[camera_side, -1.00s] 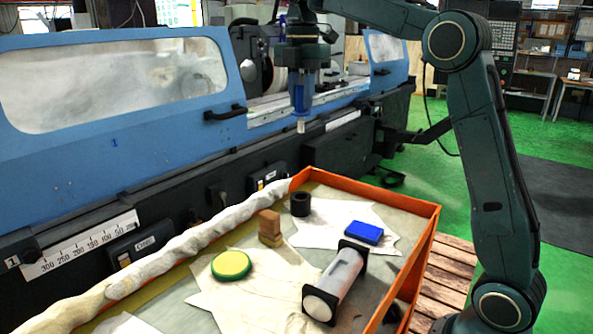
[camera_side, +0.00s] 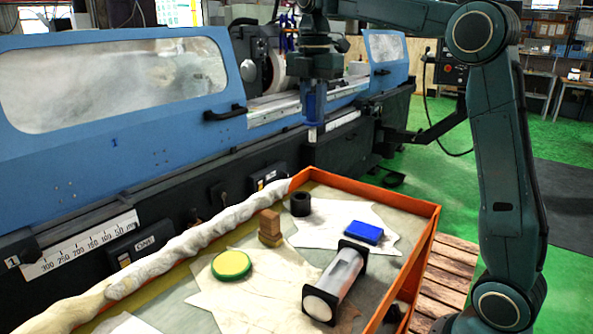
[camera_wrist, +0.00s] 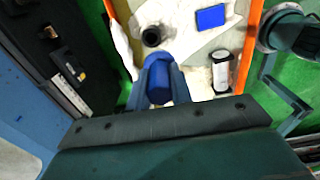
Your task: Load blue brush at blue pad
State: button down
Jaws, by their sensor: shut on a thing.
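In the side view the brush's pale lower end (camera_side: 312,135) shows below the fingers, clear of any surface. The blue pad (camera_side: 363,233) lies flat on a pale cloth in the tray, below and to the right of the gripper. It also shows at the top of the wrist view (camera_wrist: 211,17).
The orange-edged tray (camera_side: 424,245) holds a black ring (camera_side: 300,204), stacked brown blocks (camera_side: 269,226), a green-and-yellow disc (camera_side: 231,265) and a clear cylinder with black end plates (camera_side: 337,280). The blue grinder (camera_side: 110,150) stands behind. Cloth around the pad is clear.

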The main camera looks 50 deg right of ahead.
jog(key=s+f, duration=1)
jog(key=s, duration=0.4)
jog(key=shift+f, duration=0.25)
jog(key=shift+s+d+f, duration=0.1)
jog(key=shift+f, duration=0.05)
jog(key=shift+f, duration=2.8)
jog(key=shift+f, duration=0.7)
dwell(0.5)
notch_tip(320, 180, up, 7)
dwell(1.2)
jog(key=shift+r, duration=0.1)
dwell(0.5)
